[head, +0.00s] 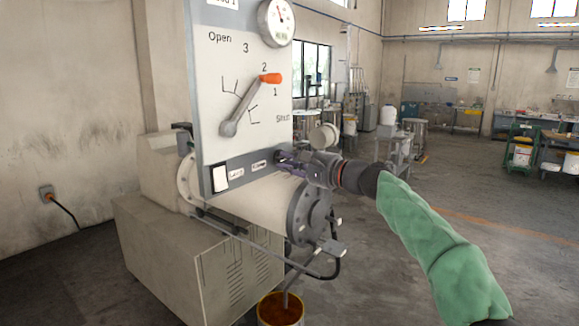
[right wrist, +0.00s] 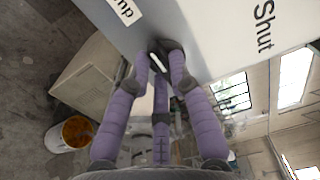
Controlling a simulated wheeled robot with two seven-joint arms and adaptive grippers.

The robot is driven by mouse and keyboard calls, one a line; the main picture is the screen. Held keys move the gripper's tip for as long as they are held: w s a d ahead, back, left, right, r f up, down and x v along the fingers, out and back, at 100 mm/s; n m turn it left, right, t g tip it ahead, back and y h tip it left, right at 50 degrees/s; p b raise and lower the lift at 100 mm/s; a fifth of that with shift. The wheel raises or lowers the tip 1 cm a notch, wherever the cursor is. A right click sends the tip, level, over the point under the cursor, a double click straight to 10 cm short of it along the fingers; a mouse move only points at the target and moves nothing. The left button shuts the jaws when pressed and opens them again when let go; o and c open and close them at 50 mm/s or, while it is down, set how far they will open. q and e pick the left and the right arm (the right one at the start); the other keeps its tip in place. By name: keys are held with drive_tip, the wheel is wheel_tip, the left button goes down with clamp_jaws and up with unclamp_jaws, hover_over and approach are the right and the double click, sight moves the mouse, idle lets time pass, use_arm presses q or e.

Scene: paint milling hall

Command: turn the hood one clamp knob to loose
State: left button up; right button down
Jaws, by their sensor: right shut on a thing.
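The hood one panel (head: 215,110) is a pale upright board with a "Clamp" label (head: 259,165) near its lower right edge. My right gripper (head: 283,157) has purple fingers and reaches in from the right to the panel beside this label. In the right wrist view, its fingertips (right wrist: 161,58) are closed together at the panel face on a small dark thing, the clamp knob (right wrist: 154,44). The fingers hide most of the knob, so I cannot tell which way it points. My left gripper is in neither view.
An orange-tipped lever (head: 245,108) on the panel points near 1 and 2. A gauge (head: 276,22) sits above. Below are a cream drum with a dark flange (head: 303,212) and a bucket of orange-brown liquid (head: 281,310). Open floor lies to the right.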

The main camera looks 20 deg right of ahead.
drive_tip(key=shift+f, duration=0.1)
idle(0.3)
drive_tip(key=c, duration=1.1)
unclamp_jaws()
drive_tip(key=v, duration=1.2)
